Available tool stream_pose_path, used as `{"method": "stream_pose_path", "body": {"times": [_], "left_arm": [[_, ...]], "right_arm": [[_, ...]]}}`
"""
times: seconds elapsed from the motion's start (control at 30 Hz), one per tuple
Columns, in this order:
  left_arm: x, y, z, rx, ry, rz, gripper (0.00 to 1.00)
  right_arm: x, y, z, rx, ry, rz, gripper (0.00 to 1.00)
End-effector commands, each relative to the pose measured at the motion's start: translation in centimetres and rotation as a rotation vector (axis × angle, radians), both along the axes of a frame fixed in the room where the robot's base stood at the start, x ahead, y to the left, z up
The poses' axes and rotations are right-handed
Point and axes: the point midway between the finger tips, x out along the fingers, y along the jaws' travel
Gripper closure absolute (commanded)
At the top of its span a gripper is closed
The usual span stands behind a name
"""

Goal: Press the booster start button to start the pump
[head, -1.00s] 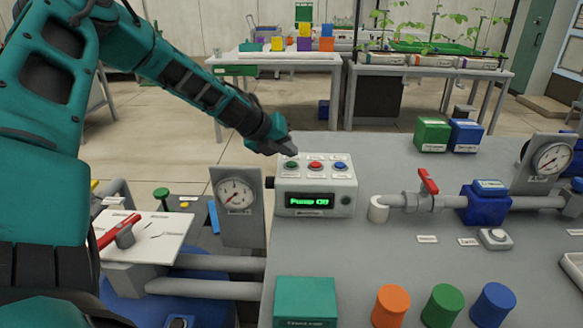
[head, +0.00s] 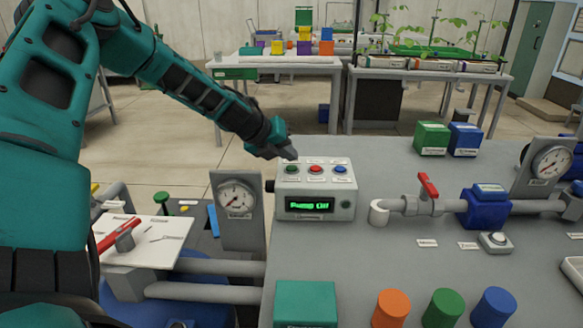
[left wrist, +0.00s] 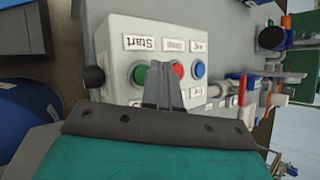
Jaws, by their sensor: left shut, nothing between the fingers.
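A pale control box (head: 328,210) stands on the grey bench. On its top sit a green button (head: 292,169), a red button (head: 316,169) and a blue button (head: 340,170). In the left wrist view the label by the green button (left wrist: 139,74) reads Start. The lit green display (head: 310,204) reads Pump and a short word I cannot read surely. My left gripper (head: 289,153) is shut and empty at the box's back edge. In the left wrist view its fingertips (left wrist: 159,68) appear between the green and red buttons; contact cannot be told. My right gripper is not in view.
A pressure gauge (head: 237,196) stands left of the box. A pipe with a red-handled valve (head: 428,187) runs to its right. Orange (head: 391,309), green and blue cylinders stand at the front. Green and blue boxes stand at the back.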

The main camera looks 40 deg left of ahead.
Motion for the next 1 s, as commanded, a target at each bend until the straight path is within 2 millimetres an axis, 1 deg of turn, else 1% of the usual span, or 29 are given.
{"method": "stream_pose_path", "body": {"times": [0.77, 1.0], "left_arm": [[0.00, -0.01, 0.01, 0.000, 0.000, 0.000, 1.00], [0.00, 0.00, -0.55, 0.001, 0.000, -0.001, 1.00]], "right_arm": [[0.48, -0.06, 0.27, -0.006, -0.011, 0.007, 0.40], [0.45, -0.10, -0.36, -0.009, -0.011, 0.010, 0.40]]}}
